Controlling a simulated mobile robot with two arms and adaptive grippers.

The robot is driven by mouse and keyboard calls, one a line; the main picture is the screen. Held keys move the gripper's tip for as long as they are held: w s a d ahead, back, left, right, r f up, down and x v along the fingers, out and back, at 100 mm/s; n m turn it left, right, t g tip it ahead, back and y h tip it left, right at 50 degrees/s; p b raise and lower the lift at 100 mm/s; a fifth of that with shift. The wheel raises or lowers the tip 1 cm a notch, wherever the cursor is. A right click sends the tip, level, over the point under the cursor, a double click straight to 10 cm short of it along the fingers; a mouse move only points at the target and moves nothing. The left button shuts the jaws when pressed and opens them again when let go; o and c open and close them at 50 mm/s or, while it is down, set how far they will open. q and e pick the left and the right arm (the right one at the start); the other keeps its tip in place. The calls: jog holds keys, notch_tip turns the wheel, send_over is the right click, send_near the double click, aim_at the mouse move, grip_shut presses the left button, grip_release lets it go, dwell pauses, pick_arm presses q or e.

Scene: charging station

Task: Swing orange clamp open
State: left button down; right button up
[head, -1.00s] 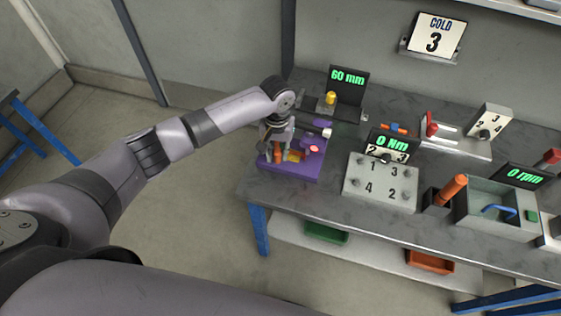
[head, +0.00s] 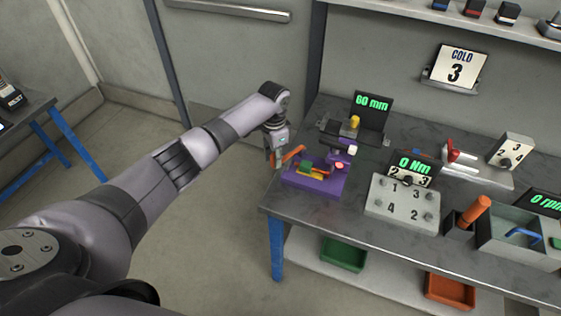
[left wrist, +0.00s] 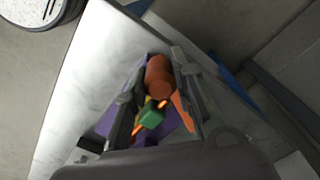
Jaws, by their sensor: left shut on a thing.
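The orange clamp (head: 293,153) stands at the left edge of a purple base (head: 322,185) on the near left corner of the bench. Its orange arm slants out to the left, away from the middle of the base. My left gripper (head: 272,158) is at the outer end of this arm, left of the base. In the left wrist view the clamp's orange round handle (left wrist: 158,78) lies between my two fingers, and the gripper is shut on it. A green block (head: 306,167) sits on a yellow part of the base. My right gripper is out of view.
A grey numbered block (head: 403,205) and the "0 Nm" display (head: 413,166) stand to the right. The "60 mm" display (head: 371,108) is behind the base. Open floor (head: 215,240) lies left of the bench.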

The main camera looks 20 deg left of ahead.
pick_arm(q)
jog(key=shift+w+a+m, duration=0.3)
jog(key=shift+a+m, duration=0.1)
jog(key=shift+m, duration=0.1)
jog(key=shift+a, duration=0.1)
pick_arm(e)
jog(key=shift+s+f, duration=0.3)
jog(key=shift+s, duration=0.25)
pick_arm(q)
jog(key=c, duration=1.4)
grip_release()
jog(key=shift+o, duration=0.3)
jog(key=shift+r, duration=0.1)
notch_tip(320, 180, up, 12)
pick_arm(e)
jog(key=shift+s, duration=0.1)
